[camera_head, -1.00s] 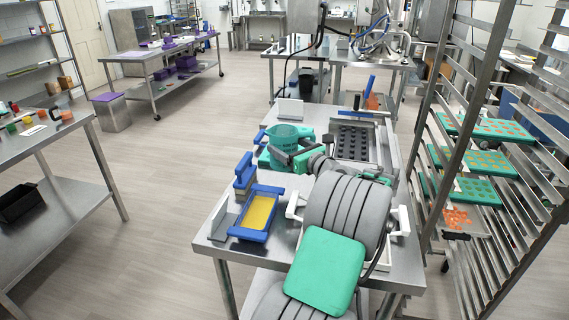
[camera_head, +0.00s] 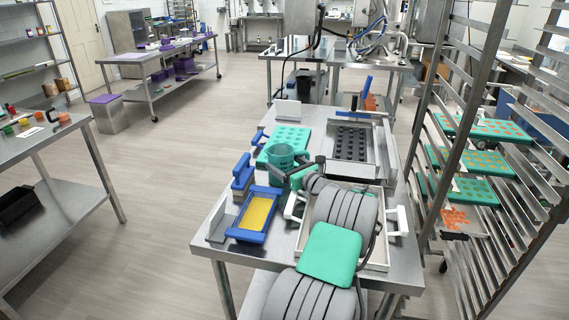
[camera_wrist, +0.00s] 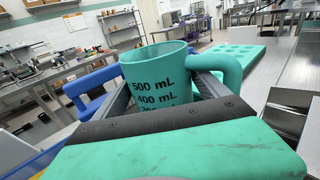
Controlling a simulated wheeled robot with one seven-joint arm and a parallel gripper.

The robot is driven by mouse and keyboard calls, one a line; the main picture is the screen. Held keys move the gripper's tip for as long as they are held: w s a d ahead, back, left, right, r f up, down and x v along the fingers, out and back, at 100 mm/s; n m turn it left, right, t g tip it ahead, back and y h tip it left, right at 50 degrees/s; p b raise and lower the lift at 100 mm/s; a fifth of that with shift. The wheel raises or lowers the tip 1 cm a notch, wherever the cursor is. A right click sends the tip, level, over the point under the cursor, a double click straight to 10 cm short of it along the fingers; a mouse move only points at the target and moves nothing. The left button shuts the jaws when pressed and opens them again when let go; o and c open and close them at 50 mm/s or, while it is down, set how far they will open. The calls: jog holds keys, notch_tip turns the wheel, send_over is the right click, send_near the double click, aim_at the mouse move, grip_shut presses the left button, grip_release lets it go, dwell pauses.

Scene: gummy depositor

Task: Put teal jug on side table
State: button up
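The teal jug (camera_head: 281,158) is in the middle of the head view, over the near steel table (camera_head: 222,246). In the wrist view the jug (camera_wrist: 160,78) stands between my two dark fingers, its black mL marks facing me and its handle to the right. My gripper (camera_head: 297,168) is shut on the jug; the lower part of the jug is hidden by the fingers. Whether its base touches anything cannot be seen. Which table is the side table is not clear; a steel table (camera_head: 70,187) with small coloured items stands at the left.
A teal mould (camera_head: 290,136) and a tray with a dark mould (camera_head: 352,143) lie behind the jug. A blue-framed yellow tray (camera_head: 256,214) and a blue-handled tool (camera_head: 242,175) are to its left. A tall rack (camera_head: 455,150) stands right. Floor between the tables is clear.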

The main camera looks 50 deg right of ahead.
jog(key=shift+o, duration=1.4)
jog(key=shift+r, duration=0.1)
